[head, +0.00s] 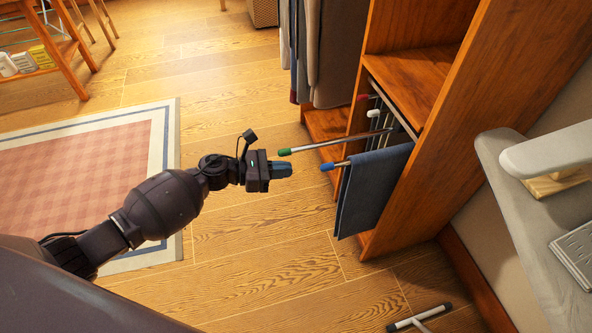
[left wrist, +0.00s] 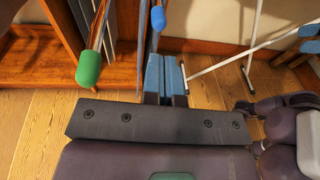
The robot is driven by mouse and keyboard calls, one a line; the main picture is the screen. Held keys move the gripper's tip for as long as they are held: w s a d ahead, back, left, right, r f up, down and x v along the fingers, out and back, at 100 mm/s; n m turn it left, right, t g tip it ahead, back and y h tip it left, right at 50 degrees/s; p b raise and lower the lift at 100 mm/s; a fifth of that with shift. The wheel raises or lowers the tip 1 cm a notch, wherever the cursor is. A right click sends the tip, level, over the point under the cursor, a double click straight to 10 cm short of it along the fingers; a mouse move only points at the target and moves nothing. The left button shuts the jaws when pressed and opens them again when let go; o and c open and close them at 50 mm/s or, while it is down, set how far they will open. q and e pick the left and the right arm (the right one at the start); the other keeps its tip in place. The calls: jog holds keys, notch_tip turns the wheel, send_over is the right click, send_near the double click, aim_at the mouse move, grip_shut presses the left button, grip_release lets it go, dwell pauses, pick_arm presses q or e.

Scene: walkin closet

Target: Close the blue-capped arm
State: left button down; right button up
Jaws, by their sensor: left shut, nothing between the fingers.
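The blue-capped arm (head: 335,165) sticks out of the wooden closet unit, with a dark blue cloth (head: 372,190) hanging from it. Its blue cap also shows in the left wrist view (left wrist: 158,18). A green-capped arm (head: 310,147) reaches further out just above and behind it; its green cap (left wrist: 88,68) looks large in the left wrist view. My left gripper (head: 290,170) is shut and empty, left of the blue cap with a gap between them. Its closed blue fingertips (left wrist: 165,65) point toward the unit, below the blue cap in the wrist picture. My right gripper cannot be made out.
The closet unit's side panel (head: 480,110) stands right of the arms. Dark clothes (head: 335,50) hang behind them. An ironing board (head: 510,190) is at the right, its foot (head: 420,318) on the floor. A rug (head: 90,160) lies left; wooden floor (head: 260,250) below my gripper is clear.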

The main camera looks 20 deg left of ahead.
pick_arm(q)
jog(key=s+a+b, duration=0.1)
jog(key=s+a, duration=0.5)
jog(key=w+d+n+t+y, duration=0.1)
jog(key=w+d, duration=0.8)
jog(key=d, duration=0.3)
jog(key=shift+d+f+n+t+y+b, duration=0.25)
jog(key=shift+f+n+t+y+b, duration=0.05)
jog(key=shift+f+n, duration=0.15)
pick_arm(e)
jog(key=shift+w+d+f, duration=0.15)
jog(key=shift+w+f, duration=0.05)
jog(key=shift+f, duration=0.6)
